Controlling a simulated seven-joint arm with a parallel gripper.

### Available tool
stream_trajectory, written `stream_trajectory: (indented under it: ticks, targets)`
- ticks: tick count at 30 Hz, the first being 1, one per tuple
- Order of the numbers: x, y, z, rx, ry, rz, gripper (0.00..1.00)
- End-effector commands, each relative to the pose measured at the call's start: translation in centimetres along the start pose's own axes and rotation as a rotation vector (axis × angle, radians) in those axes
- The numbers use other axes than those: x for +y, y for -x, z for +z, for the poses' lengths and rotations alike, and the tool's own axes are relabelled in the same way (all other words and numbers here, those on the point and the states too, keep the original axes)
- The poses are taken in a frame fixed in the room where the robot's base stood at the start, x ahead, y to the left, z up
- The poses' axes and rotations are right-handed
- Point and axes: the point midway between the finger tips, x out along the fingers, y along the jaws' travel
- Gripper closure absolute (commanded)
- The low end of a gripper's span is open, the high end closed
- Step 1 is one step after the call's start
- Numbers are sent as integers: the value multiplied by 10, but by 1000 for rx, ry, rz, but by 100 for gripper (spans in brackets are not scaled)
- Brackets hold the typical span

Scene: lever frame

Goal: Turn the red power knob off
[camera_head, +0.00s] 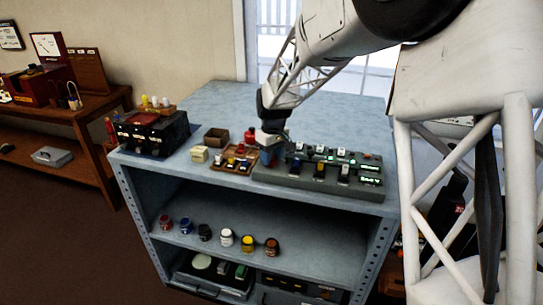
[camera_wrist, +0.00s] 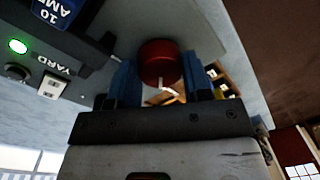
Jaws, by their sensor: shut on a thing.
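The red power knob (camera_wrist: 160,58) shows in the wrist view between the two blue fingers of my gripper (camera_wrist: 158,76). The fingers are shut on it, one on each side. A white mark on the knob points down in that view, toward the gripper's body. In the head view my gripper (camera_head: 268,148) is at the left end of the grey lever frame (camera_head: 318,181), on the blue-grey bench. There the knob is hidden behind my gripper.
In the wrist view a lit green lamp (camera_wrist: 18,46) and a "YARD" label are on the panel left of the knob. In the head view a wooden tray (camera_head: 233,163) with small items and a red container (camera_head: 249,137) stand close left of my gripper. Several jars fill the shelf below.

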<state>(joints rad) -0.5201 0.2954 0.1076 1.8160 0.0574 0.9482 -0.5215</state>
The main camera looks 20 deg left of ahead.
Motion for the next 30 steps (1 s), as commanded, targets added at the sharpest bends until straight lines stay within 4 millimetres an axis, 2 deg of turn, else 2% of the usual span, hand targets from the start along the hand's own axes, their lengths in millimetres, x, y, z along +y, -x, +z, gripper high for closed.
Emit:
stream_trajectory:
  ticks: [30]
  targets:
    - [0, 1, 0, 41, -740, 0, 79]
